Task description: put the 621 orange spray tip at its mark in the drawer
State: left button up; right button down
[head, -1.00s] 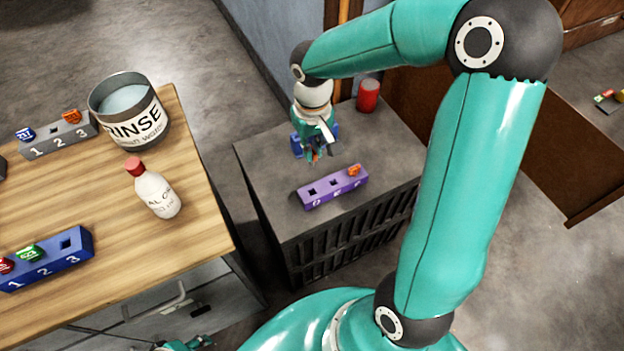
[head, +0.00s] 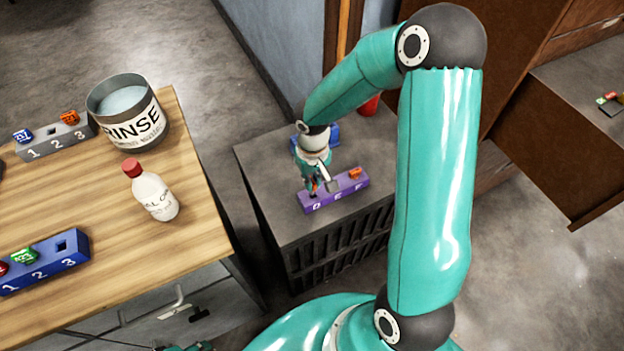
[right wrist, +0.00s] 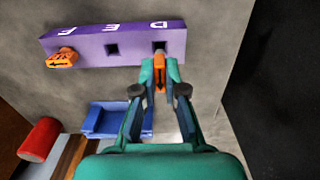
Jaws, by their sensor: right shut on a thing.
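My right gripper (head: 314,188) is shut on an orange spray tip (right wrist: 159,75), whose number I cannot read. It holds the tip at the D end of the purple rack (head: 333,195). In the right wrist view the tip's end is close to the square D hole (right wrist: 159,46); I cannot tell whether it is inside. A second orange tip (head: 355,173) sits at F; the E hole (right wrist: 112,50) is empty. Another orange tip (head: 69,117) stands in the grey rack. A grey drawer front with a handle (head: 178,303) shows below the wooden table. Part of my left gripper (head: 197,342) shows at the bottom edge.
A blue holder (right wrist: 108,118) and a red can (right wrist: 39,139) stand near the purple rack on the dark cabinet (head: 268,160). The wooden table holds a rinse pot (head: 130,115), an alcohol bottle (head: 154,192), the grey rack (head: 50,143) and a blue rack (head: 45,268).

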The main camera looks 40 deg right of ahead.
jog(key=shift+f+b, duration=0.6)
jog(key=shift+b, duration=0.1)
jog(key=c, duration=1.2)
grip_release()
jog(key=shift+r, duration=0.1)
jog(key=shift+c, duration=0.2)
jog(key=shift+r+p, duration=0.4)
jog(key=shift+p, duration=0.15)
notch_tip(320, 180, up, 12)
jog(key=p, duration=0.1)
jog(key=shift+r+p, duration=0.15)
jog(key=shift+p, duration=0.15)
